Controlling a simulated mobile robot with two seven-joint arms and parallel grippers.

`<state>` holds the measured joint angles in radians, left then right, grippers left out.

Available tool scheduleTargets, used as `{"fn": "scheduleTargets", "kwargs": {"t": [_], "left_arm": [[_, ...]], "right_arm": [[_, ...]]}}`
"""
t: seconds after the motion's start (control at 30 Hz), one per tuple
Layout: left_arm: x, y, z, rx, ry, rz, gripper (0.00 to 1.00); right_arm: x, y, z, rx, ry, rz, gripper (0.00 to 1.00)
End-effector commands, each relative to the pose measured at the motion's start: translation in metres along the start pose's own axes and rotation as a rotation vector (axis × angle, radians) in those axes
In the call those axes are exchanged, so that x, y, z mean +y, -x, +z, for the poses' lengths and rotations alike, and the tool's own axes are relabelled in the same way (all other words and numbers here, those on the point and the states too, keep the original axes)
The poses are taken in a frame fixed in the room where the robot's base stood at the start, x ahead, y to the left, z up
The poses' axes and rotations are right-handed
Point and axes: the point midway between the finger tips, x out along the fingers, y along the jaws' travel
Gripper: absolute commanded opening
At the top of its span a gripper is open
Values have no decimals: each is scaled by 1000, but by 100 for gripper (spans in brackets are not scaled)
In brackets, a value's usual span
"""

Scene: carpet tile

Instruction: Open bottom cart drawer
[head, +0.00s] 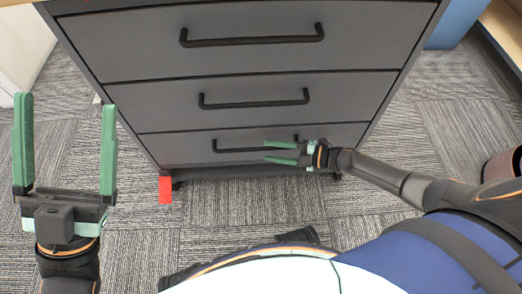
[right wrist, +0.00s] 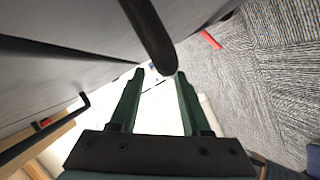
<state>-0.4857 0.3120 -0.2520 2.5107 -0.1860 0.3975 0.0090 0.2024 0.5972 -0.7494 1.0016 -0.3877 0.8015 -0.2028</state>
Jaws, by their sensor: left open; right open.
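The grey cart (head: 95,72) has three stacked drawers with black bar handles, all closed. The bottom drawer (head: 185,150) is the lowest, and its handle (head: 232,146) is partly hidden behind my right gripper. My right gripper (head: 266,152) is open, with green fingers pointing left at the handle's right part. In the right wrist view, the dark handle bar (right wrist: 150,38) reaches down to just beyond the open fingertips (right wrist: 158,76); I cannot tell if they touch it. My left gripper (head: 65,100) is open and empty, left of the cart, fingers pointing up.
A red block (head: 165,189) shows at the cart's lower left corner. Carpet tile floor (head: 240,208) lies clear in front of the cart. A blue panel (head: 458,22) and a wooden shelf (head: 504,30) stand at the upper right.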

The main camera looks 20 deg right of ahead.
Motion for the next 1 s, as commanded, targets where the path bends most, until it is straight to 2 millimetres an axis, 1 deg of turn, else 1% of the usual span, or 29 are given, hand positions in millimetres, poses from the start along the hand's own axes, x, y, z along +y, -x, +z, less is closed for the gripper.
{"fn": "scheduleTargets", "kwargs": {"t": [0.03,0.1,0.23,0.4,0.63,1.0], "left_arm": [[2,4,4,-2,-1,1,92],[3,6,6,-4,-3,2,92],[5,8,9,-7,-6,4,92],[6,8,10,-8,-8,5,92],[6,8,10,-9,-8,6,92],[6,8,10,-11,-7,5,92]], "right_arm": [[-1,-11,1,2,1,2,47],[-1,-21,1,1,1,2,47],[-1,-34,1,0,-1,0,47],[0,-40,1,-2,-1,-1,47],[0,-40,0,-1,-1,-1,46],[0,-40,0,-1,-1,0,4]]}}
